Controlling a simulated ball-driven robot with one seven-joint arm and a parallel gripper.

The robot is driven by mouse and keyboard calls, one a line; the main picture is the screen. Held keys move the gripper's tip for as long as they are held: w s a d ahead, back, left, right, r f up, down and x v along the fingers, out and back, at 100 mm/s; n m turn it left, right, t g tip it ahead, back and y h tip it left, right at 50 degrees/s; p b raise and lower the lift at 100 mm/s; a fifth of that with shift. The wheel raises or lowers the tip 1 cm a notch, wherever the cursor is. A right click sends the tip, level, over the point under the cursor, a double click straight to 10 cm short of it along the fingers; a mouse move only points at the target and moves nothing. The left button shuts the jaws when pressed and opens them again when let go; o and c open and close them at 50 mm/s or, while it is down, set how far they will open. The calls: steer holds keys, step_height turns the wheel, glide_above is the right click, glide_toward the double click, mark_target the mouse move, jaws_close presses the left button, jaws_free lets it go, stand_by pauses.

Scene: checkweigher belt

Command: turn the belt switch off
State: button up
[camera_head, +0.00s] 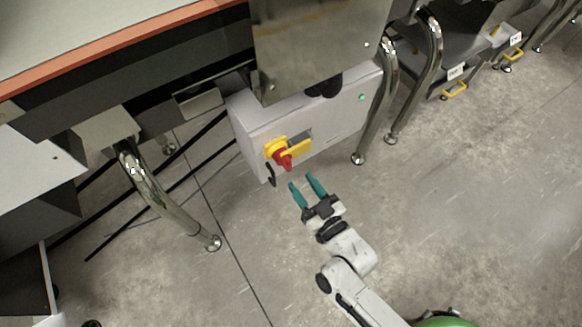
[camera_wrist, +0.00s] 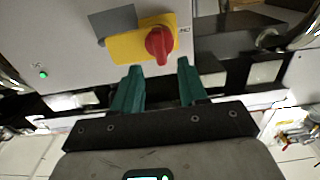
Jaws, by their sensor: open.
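The belt switch is a red rotary knob (camera_head: 284,159) on a yellow plate (camera_head: 273,146), fixed to the front of a light grey control box (camera_head: 330,122). In the wrist view the red knob (camera_wrist: 159,44) sits at the right part of the yellow plate (camera_wrist: 125,47), just beyond my fingertips. My gripper (camera_head: 305,181) has two teal fingers, apart and empty, in front of the box near the knob. In the wrist view the fingers (camera_wrist: 159,72) point at the knob, which lies between and beyond their tips. I see no contact.
A green light (camera_head: 361,97) glows on the box. Chrome legs (camera_head: 374,110) stand right of the box and another leg (camera_head: 160,195) stands to the left. The floor (camera_head: 470,190) at the right is clear.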

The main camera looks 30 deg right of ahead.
mark_target(290, 167)
steer(key=w, duration=0.6)
steer(key=shift+w+b, duration=0.1)
steer(key=shift+b, duration=0.25)
jaws_close()
stand_by(0.3)
